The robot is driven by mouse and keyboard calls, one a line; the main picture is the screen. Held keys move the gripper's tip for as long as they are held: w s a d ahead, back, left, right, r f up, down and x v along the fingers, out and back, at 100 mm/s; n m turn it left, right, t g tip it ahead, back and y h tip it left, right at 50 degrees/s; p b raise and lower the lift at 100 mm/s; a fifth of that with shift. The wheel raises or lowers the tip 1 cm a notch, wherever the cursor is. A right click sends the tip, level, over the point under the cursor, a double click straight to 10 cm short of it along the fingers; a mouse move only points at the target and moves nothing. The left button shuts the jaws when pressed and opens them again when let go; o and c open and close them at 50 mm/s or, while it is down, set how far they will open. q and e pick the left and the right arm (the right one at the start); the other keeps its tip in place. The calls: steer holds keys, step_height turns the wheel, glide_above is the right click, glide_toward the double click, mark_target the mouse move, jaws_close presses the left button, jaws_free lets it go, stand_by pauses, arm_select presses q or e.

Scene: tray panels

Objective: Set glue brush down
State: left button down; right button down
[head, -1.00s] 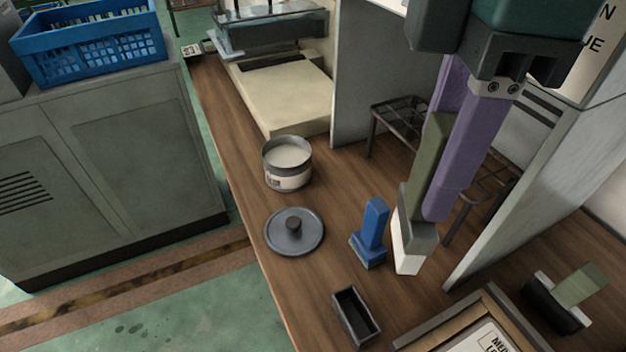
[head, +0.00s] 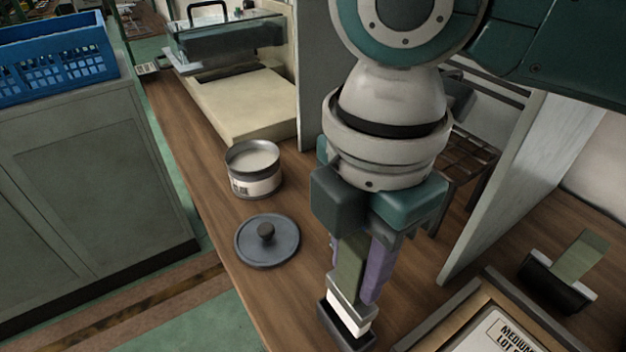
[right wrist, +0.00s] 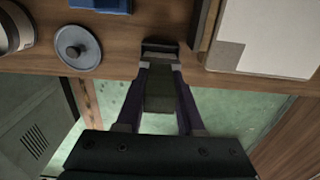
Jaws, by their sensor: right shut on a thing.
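The glue brush (head: 350,262) has a flat green handle, a grey ferrule and white bristles pointing down. My right gripper (head: 357,272) is shut on its handle with purple fingers. The white bristle end is at the small black open tray (head: 328,322); I cannot tell whether it touches the tray's floor. The right wrist view shows the green handle (right wrist: 160,92) between the fingers (right wrist: 160,75), with the dark tray (right wrist: 160,46) just beyond the ferrule. My left gripper is not in view.
An open glue pot (head: 254,170) and a round grey lid (head: 267,241) stand left of my right gripper. A framed panel (head: 480,318) lies close on the right. A dark holder with a green piece (head: 575,262) stands farther right. A grey upright divider (head: 500,200) rises behind.

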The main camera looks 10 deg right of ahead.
mark_target(353, 291)
step_height(353, 291, down, 4)
steer(key=shift+f+b, duration=0.25)
steer(key=shift+b, duration=0.25)
steer(key=shift+f, duration=0.15)
steer(key=shift+f, duration=0.15)
steer(key=c, duration=0.5)
jaws_free()
